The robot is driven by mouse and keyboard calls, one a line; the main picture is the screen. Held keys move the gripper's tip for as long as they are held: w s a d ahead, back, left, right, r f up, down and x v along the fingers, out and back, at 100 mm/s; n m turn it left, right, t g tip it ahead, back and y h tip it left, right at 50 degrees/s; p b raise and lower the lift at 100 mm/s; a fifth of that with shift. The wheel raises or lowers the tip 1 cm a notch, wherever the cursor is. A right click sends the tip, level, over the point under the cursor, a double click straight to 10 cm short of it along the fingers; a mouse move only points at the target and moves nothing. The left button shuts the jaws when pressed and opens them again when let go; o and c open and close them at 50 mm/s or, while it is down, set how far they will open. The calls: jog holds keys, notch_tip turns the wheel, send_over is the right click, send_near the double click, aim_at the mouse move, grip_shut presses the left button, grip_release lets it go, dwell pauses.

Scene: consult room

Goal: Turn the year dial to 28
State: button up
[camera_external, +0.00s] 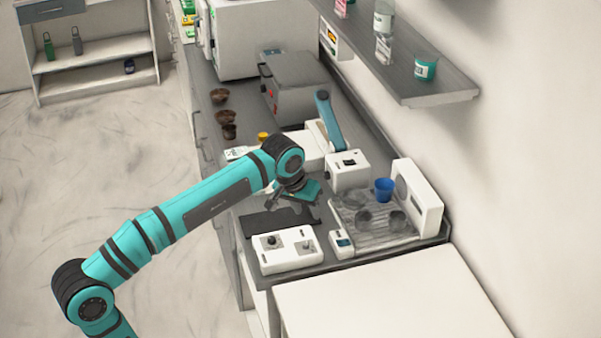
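My gripper (293,197) hangs from the teal arm above the counter, tilted downward. It is small and dark here, and I cannot tell whether it is open or shut. A small teal piece (311,189) shows right beside it; I cannot tell whether they touch. A dark flat mat (279,220) lies below. In front of the mat is a white control box (290,262) with a dark round knob (271,241) at its left and a lever-like control (307,246) at its right. No dial marked as the year dial can be made out, and no numbers are readable.
To the right, a ridged tray (372,239) holds a blue cup (384,190) and several grey cups. A white box (347,169) and a small device with a screen (342,243) stand near it. Brown bowls (219,96) sit farther back. A shelf (440,88) overhangs the right side.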

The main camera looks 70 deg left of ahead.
aim_at(306, 243)
jog(key=w+a+n+g+h, duration=0.1)
jog(key=a+n+g, duration=0.15)
jog(key=a, duration=0.35)
jog(key=shift+g, duration=0.35)
jog(key=f, duration=1.6)
jog(key=shift+w+d+f, duration=0.3)
jog(key=shift+w+f, duration=0.05)
grip_shut()
